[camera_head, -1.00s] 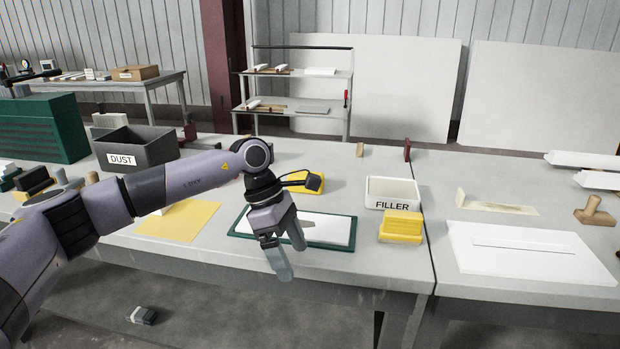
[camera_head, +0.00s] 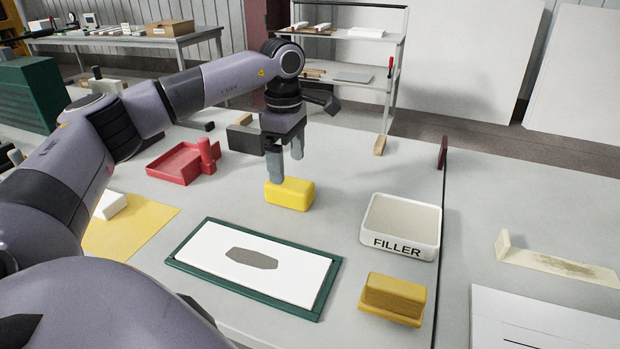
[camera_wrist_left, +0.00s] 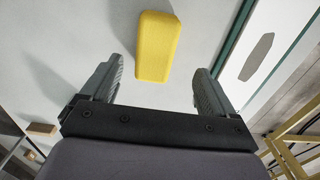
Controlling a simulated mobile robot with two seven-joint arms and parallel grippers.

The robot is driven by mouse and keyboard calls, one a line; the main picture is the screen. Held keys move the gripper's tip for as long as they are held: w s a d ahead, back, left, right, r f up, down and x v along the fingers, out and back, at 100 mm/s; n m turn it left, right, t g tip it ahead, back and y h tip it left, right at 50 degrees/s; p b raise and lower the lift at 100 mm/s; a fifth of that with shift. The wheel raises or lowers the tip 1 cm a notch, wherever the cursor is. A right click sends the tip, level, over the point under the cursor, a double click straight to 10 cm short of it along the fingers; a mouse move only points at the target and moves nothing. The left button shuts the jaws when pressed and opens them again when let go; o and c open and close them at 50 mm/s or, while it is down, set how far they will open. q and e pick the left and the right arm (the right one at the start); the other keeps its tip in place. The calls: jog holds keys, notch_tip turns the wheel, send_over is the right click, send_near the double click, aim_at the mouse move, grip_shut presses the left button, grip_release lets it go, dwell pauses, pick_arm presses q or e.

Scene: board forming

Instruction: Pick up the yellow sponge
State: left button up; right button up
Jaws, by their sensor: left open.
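The yellow sponge (camera_head: 290,194) is a rounded block lying on the grey table, behind the white board in the head view. My left gripper (camera_head: 286,170) is over it, fingers pointing down. In the left wrist view the sponge (camera_wrist_left: 157,46) lies ahead of and between the two open fingers (camera_wrist_left: 155,80), with bare table on both sides of it. The gripper is open and empty. In the head view one finger overlaps the sponge's back edge; I cannot tell the exact height between them. My right gripper is not in view.
A white board with a grey patch lies on a green-framed mat (camera_head: 190,266) in front. A white FILLER tub (camera_head: 402,247) and a darker yellow block (camera_head: 393,298) stand to the right. A red tray (camera_head: 172,170) and a dark grey box (camera_head: 243,140) are to the left and behind.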

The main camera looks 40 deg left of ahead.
aim_at(289, 182)
pick_arm(q)
jog(key=shift+w+a+r, duration=0.1)
jog(key=shift+w+a, duration=0.1)
jog(key=shift+w, duration=0.1)
jog(key=shift+f, duration=0.2)
notch_tip(289, 182, down, 7)
jog(key=shift+r+p, duration=0.2)
jog(key=shift+p, duration=0.15)
jog(key=c, duration=1)
